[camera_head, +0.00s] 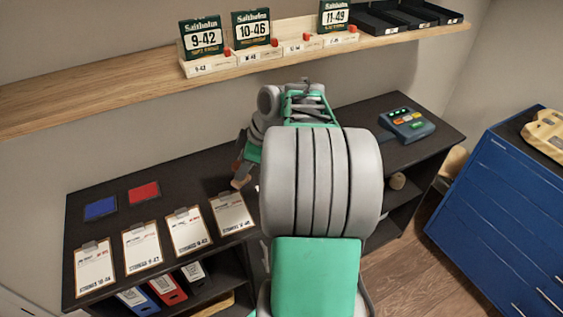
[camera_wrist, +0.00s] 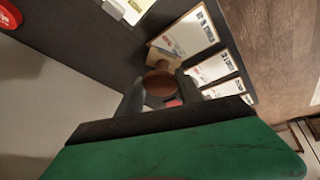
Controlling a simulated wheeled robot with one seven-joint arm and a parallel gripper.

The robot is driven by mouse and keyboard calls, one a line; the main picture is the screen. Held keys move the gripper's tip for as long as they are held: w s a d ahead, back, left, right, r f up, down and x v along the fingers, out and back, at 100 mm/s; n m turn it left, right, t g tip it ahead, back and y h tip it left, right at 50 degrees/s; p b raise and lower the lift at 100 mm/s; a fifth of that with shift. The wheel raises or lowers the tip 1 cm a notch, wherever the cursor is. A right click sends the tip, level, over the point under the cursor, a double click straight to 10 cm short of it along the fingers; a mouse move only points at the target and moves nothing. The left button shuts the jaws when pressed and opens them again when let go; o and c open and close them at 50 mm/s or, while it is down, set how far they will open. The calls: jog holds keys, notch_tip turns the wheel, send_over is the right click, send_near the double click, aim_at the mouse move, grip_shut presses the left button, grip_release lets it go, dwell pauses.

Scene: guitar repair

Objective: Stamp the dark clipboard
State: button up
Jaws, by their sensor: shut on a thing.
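My gripper (camera_wrist: 158,94) is shut on a stamp with a rounded brown handle (camera_wrist: 159,82), held above the dark desk. In the head view, my arm hides much of the gripper, near the rightmost clipboard. Four clipboards lie in a row: the leftmost (camera_head: 94,268), the second (camera_head: 141,247), the third (camera_head: 187,231) and the rightmost (camera_head: 231,213). All carry white sheets; I cannot tell which board is the dark one. Some also show in the wrist view, the nearest (camera_wrist: 188,36) beside the stamp. A blue pad (camera_head: 100,208) and a red pad (camera_head: 144,193) lie behind them.
A keypad device (camera_head: 406,124) stands at the desk's right end. A wooden shelf (camera_head: 110,93) above holds string boxes and black trays (camera_head: 405,14). Binders (camera_head: 167,288) stand below the desk top. A blue cabinet (camera_head: 500,205) is at the right.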

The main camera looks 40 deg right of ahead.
jog(key=s+d+f+n, duration=0.2)
jog(key=s+d+n, duration=0.2)
jog(key=s+d, duration=0.3)
jog(key=shift+g, duration=0.4)
jog(key=shift+w+d+f+b, duration=0.2)
jog(key=shift+f+b, duration=0.35)
jog(key=shift+f, duration=0.4)
jog(key=shift+w+d+f+b, duration=0.1)
jog(key=shift+d+f+b, duration=0.15)
jog(key=shift+f+b, duration=0.5)
jog(key=shift+w+d+f+b, duration=0.1)
jog(key=shift+d+f+b, duration=0.2)
jog(key=shift+f, duration=0.8)
jog(key=shift+s+a+f+y+b, duration=0.1)
jog(key=shift+a+f+y+b, duration=0.15)
jog(key=shift+f+b, duration=0.5)
jog(key=shift+r, duration=0.1)
notch_tip(320, 180, up, 7)
jog(key=p, duration=0.4)
jog(key=shift+d, duration=0.15)
jog(key=shift+r, duration=0.1)
